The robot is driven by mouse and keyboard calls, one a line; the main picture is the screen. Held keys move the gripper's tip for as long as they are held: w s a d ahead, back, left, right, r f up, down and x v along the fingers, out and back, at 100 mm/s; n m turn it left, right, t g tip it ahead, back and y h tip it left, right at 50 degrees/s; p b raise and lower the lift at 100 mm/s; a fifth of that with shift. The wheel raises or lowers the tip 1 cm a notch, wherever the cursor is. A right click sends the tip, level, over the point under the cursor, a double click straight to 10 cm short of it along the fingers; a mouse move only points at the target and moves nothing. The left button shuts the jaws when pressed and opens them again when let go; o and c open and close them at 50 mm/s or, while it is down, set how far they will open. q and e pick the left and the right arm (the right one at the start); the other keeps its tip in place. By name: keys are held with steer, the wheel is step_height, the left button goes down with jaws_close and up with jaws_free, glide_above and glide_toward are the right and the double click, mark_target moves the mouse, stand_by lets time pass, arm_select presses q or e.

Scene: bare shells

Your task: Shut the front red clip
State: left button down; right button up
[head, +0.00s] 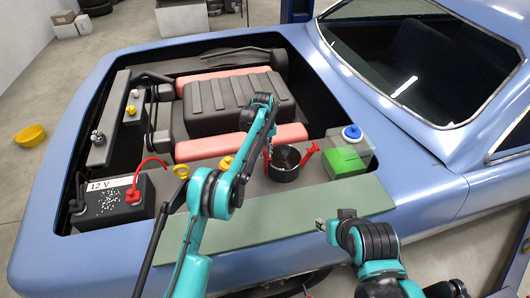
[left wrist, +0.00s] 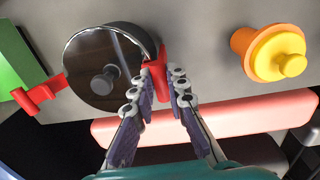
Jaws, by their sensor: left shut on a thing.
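A round dark canister (head: 285,165) stands in the engine bay with a red clip on each side. It also shows in the left wrist view (left wrist: 92,70). The clip on the nose side of the car (left wrist: 155,75) stands close against the canister wall. My left gripper (left wrist: 161,88) is shut on this clip, with a finger on either side; in the head view the gripper (head: 267,140) partly hides it. The other red clip (head: 309,153) leans outward, away from the canister, and also shows in the left wrist view (left wrist: 40,95). My right gripper (head: 333,222) is away from the canister, near the fender; its opening is unclear.
A green-filled tank with a blue cap (head: 352,132) stands right of the canister. A yellow cap (left wrist: 275,53) is on the other side. A black 12 V battery (head: 112,200) with red cable sits at left. The green front ledge (head: 290,215) is bare.

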arm_select(q)
steer(key=c, duration=1.8)
jaws_free()
steer(key=shift+d, duration=0.3)
steer(key=o, duration=0.3)
steer(key=shift+d, duration=0.1)
steer(key=shift+w, duration=0.1)
steer(key=shift+r, duration=0.25)
step_height(320, 180, up, 12)
steer(key=shift+a+f, duration=0.2)
steer(key=shift+f, duration=0.05)
